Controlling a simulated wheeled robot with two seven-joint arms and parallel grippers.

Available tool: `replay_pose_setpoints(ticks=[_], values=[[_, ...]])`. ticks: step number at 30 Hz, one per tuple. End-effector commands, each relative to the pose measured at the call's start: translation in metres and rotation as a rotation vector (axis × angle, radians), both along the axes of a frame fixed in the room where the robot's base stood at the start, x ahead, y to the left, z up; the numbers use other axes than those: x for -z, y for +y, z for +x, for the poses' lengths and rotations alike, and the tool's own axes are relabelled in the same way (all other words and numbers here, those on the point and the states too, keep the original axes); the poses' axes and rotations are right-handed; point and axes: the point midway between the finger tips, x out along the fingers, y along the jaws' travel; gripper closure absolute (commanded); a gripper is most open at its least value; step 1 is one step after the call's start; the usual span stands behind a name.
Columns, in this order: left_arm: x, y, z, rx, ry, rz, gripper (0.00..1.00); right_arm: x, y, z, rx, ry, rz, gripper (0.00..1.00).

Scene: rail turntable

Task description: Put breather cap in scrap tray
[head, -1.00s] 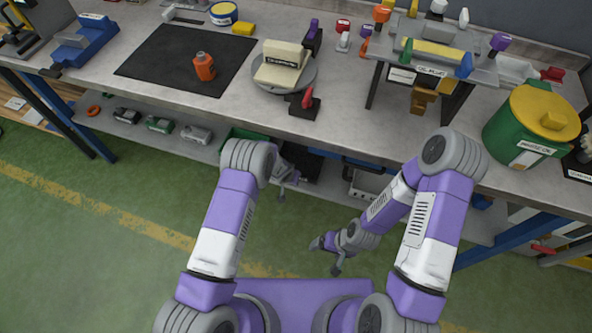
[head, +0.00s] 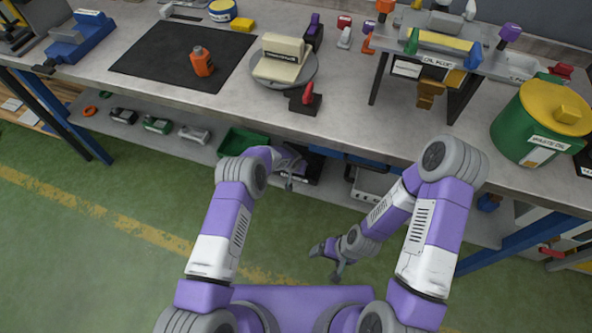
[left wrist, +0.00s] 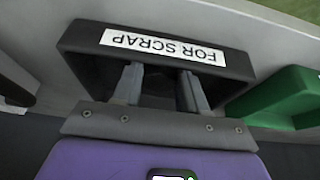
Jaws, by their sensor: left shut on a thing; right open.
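The black scrap tray (left wrist: 238,62), labelled FOR SCRAP, lies straight ahead of my left fingers in the left wrist view, its label upside down. In the head view the tray (head: 316,168) is at the bench's lower shelf, partly hidden by the bench top. My left gripper (left wrist: 160,88) is at the tray, fingers apart around a dark thing, which I take to be the breather cap; its outline is lost against the tray's dark inside. The left gripper (head: 290,180) also shows in the head view. My right gripper (head: 325,266) is open and empty, low before the bench.
A green bin (left wrist: 285,97) stands right of the tray in the wrist view; it is left of it in the head view (head: 243,141). The bench top (head: 350,130) overhangs the shelf. An orange bottle (head: 202,62), a turntable (head: 312,68) and a waste oil drum (head: 515,125) stand on top.

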Motion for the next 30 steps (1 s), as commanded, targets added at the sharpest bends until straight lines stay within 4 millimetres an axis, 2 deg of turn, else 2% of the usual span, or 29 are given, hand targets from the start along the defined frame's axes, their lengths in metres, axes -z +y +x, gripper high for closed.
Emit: replay_pose_setpoints(ticks=[5, 6, 11, 21, 30], values=[[0.002, 0.000, 0.000, 0.000, 0.000, 0.000, 0.95, -0.001, 0.000, 0.000, 0.000, 0.000, 0.000, 0.13], [0.003, 0.000, 0.000, 0.000, 0.000, 0.000, 0.57, -0.001, 0.000, 0.000, 0.000, 0.000, 0.000, 0.13], [0.002, 0.000, 0.000, 0.000, 0.000, 0.000, 0.33, -0.001, 0.000, 0.000, 0.000, 0.000, 0.000, 0.13], [-0.002, 0.000, 0.000, 0.001, -0.001, 0.000, 0.33, -0.001, 0.000, 0.000, 0.000, 0.000, 0.000, 0.13], [-0.042, -0.003, -0.005, 0.014, -0.001, 0.001, 0.33, -0.031, 0.000, 0.000, 0.000, 0.000, 0.000, 0.13]])
